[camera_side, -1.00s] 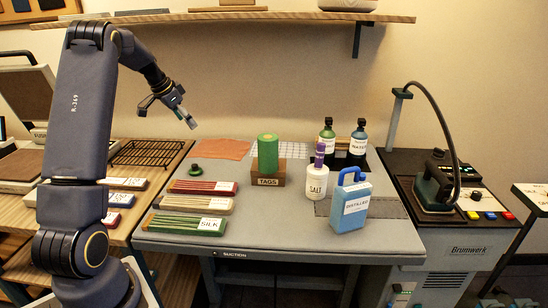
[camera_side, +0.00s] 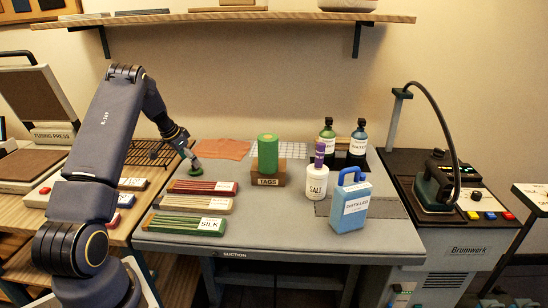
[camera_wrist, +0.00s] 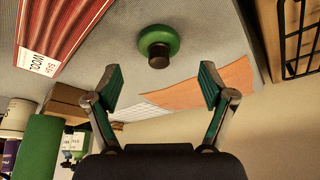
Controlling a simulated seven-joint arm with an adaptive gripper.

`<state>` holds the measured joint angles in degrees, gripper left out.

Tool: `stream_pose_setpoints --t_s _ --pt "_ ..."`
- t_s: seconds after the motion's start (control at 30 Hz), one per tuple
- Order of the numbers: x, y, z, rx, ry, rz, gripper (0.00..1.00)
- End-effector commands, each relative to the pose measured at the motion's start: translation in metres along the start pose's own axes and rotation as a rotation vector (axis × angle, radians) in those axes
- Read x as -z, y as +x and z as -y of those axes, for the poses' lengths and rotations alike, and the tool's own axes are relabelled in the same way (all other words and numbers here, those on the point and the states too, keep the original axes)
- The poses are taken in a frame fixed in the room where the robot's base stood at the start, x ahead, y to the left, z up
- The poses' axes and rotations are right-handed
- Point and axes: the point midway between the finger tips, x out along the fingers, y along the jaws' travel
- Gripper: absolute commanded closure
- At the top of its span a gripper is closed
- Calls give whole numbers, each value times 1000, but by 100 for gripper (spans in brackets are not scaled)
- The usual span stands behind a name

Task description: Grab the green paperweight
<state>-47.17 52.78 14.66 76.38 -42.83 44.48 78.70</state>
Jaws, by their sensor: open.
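The green paperweight is a small round green disc with a dark knob. In the wrist view the paperweight (camera_wrist: 158,44) sits on the grey table, ahead of the fingertips and roughly midway between them. In the side view the paperweight (camera_side: 193,171) is at the table's left back, partly hidden by my gripper (camera_side: 194,160), which hangs close by it. My gripper (camera_wrist: 161,85) is open and empty in the wrist view, with its two green-padded fingers spread wide.
A red-striped tray (camera_side: 203,187) lies just in front of the paperweight. An orange cloth (camera_side: 222,149) lies behind it to the right. A green cylinder (camera_side: 268,152) stands on the tags box (camera_side: 267,180). A black wire rack (camera_side: 150,153) is at the left.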

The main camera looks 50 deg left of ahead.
Motion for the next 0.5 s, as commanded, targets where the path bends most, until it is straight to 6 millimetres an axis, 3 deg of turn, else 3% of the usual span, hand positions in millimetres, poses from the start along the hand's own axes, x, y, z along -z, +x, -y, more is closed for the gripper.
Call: stream_pose_setpoints --t_s 0.2,0.5 --pt "0 34 -1 -1 2 2 18" --pt "0 39 -1 0 1 0 18"
